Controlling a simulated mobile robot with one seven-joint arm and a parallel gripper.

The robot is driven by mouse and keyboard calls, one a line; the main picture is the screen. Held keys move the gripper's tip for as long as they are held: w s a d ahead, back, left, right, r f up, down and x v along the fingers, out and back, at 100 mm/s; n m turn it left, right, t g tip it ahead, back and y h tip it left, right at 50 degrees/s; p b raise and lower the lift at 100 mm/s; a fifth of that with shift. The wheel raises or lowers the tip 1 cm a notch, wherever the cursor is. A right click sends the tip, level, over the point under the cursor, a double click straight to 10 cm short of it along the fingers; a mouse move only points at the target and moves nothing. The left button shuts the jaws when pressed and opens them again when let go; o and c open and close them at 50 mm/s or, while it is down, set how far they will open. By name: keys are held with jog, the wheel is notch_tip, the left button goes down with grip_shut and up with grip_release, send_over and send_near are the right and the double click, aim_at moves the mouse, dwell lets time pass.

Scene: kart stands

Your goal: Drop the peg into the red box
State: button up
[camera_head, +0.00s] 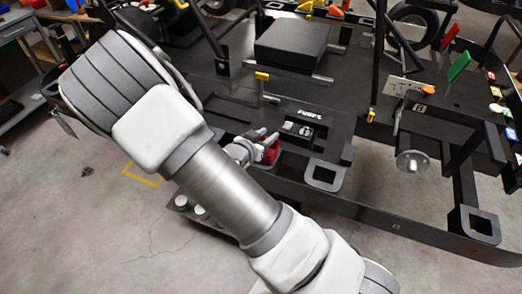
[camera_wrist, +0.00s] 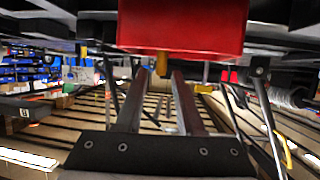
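A red box-like block (camera_wrist: 182,26) fills the top middle of the wrist view, close above and beyond my fingertips. In the head view a small red part (camera_head: 270,153) shows beside my gripper (camera_head: 262,139), next to the black fuse panel. My gripper (camera_wrist: 160,74) shows two grey fingers standing apart with a gap between them. A small yellow piece (camera_wrist: 162,64) shows between the tips, below the red block; it looks narrower than the gap. I cannot tell whether it is the peg. No other peg is clear.
A black box (camera_head: 292,43) lies behind. A green block (camera_head: 459,66) stands at the right. The floor at the left is largely clear.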

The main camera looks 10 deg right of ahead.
jog(key=shift+o, duration=0.4)
jog(key=p+v, duration=0.2)
jog(key=v, duration=1.5)
jog(key=shift+a, duration=0.15)
jog(key=shift+r, duration=0.1)
